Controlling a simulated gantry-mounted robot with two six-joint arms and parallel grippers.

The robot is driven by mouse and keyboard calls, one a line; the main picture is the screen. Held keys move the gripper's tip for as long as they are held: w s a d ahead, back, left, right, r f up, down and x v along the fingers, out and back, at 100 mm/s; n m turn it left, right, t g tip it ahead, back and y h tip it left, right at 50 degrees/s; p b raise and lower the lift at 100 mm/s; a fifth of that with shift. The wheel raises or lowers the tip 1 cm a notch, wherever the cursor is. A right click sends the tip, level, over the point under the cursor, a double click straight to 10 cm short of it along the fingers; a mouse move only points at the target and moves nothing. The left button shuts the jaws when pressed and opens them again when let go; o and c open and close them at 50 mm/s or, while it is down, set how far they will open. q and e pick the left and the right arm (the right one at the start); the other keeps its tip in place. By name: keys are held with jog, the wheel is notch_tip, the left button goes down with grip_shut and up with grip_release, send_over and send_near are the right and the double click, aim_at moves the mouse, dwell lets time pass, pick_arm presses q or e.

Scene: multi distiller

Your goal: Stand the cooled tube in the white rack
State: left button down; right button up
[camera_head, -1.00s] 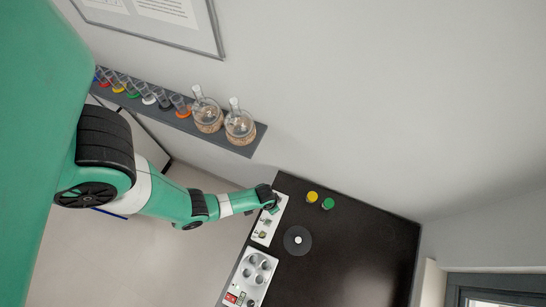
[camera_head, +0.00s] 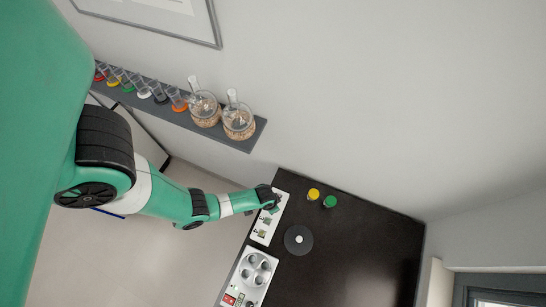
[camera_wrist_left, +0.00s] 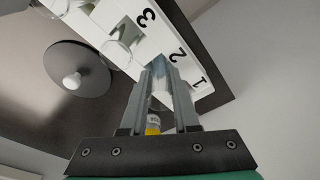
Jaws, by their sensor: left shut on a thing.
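The white rack (camera_head: 259,238) stands along the left edge of the black table; in the left wrist view its white top (camera_wrist_left: 128,14) carries the numbers 1, 2 and 3. My left gripper (camera_head: 274,207) is over the rack's far end. In the left wrist view the left gripper (camera_wrist_left: 160,72) is shut on a clear tube with a yellow band (camera_wrist_left: 153,126). The tube's far end points at the rack near number 2; I cannot tell whether it is inside a hole. Another clear glass vessel (camera_wrist_left: 117,50) is at the rack near number 3. My right gripper is not in view.
A white block (camera_head: 249,281) with several round wells and a red switch stands at the near left. A dark disc (camera_head: 292,249) with a white knob lies beside the rack. Yellow (camera_head: 313,194) and green (camera_head: 330,201) capped items stand behind. The table's right side is clear.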

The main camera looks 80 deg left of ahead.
pick_arm(q)
jog(key=shift+f, duration=0.3)
jog(key=c, duration=1)
grip_release()
jog(key=o, duration=0.4)
jog(key=shift+d, duration=0.15)
jog(key=shift+r, duration=0.25)
notch_tip(320, 180, up, 7)
jog(key=p, duration=0.7)
jog(key=shift+f, duration=0.15)
